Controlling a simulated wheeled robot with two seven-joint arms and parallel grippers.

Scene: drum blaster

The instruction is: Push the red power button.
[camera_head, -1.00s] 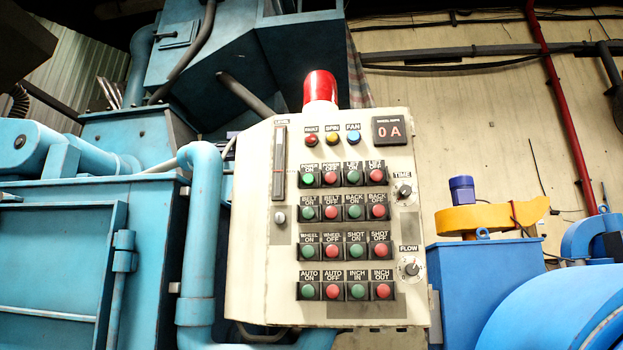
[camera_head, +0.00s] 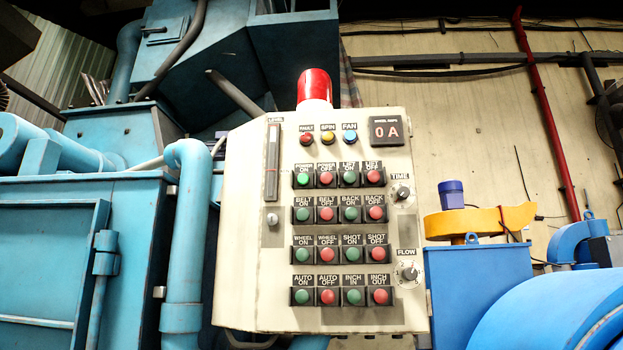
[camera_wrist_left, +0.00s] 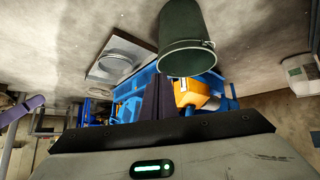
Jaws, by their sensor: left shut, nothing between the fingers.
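The red POWER OFF button (camera_head: 326,179) is in the top button row of a cream control panel (camera_head: 244,290), second from the left. The green POWER ON button (camera_head: 303,180) is just left of it. Nothing covers either button in the head view. Neither gripper shows in the head view. In the left wrist view, my left gripper (camera_wrist_left: 151,82) shows as dark fingers, shut and empty, beyond the grey housing. The panel cannot be made out in that view.
A red beacon (camera_head: 314,88) tops the panel. Blue pipes (camera_head: 186,240) stand close to its left; a blue machine (camera_head: 480,270) is at right. The left wrist view shows a dark green bucket (camera_wrist_left: 187,40) and an orange part (camera_wrist_left: 197,95).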

